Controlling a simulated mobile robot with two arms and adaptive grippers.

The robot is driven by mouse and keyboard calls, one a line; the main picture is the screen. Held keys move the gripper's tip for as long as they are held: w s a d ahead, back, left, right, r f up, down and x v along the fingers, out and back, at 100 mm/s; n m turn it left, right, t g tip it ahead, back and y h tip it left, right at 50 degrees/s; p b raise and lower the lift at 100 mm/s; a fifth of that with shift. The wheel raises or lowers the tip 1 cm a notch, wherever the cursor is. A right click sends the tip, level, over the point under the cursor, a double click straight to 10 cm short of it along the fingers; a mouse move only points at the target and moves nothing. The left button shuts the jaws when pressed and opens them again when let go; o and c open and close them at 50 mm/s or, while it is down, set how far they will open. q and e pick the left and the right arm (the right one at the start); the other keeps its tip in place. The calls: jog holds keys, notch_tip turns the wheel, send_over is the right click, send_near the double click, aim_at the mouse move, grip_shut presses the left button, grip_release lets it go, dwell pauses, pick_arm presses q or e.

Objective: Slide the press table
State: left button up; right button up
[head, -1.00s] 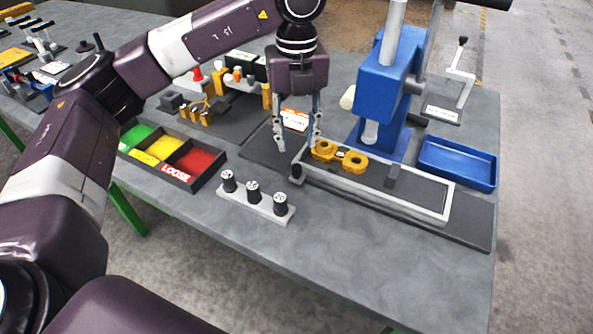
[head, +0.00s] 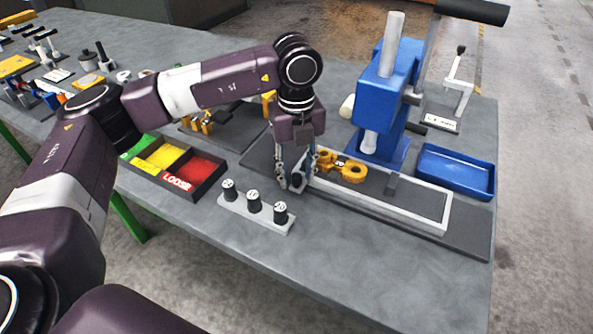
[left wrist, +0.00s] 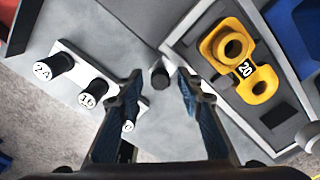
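The press table (head: 420,200) is a pale-framed slide with a dark top, lying on a dark base plate in front of the blue press (head: 385,90). A short black knob stands at its left end; it shows clearly in the left wrist view (left wrist: 160,75). A yellow casting (head: 350,172) marked 20 in the left wrist view (left wrist: 240,60) lies on the table. My left gripper (head: 293,180) points down over the knob, which appears between its open fingers. A gap shows on both sides, and contact cannot be told. My right gripper is not in view.
A white strip with three black numbered knobs (head: 253,203) stands close in front of my left gripper. A tray of green, yellow and red compartments (head: 215,190) is to the left. A blue tray (head: 455,172) lies right of the press.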

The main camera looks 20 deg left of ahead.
pick_arm(q)
jog(key=shift+c, duration=0.6)
grip_shut()
jog(key=d+b, duration=0.1)
jog(key=d, duration=0.4)
jog(key=shift+s+d, duration=0.15)
jog(key=shift+s, duration=0.05)
jog(key=shift+o, duration=0.6)
grip_release()
jog(key=shift+a, duration=0.3)
jog(key=shift+d, duration=0.1)
jog(key=shift+r, duration=0.1)
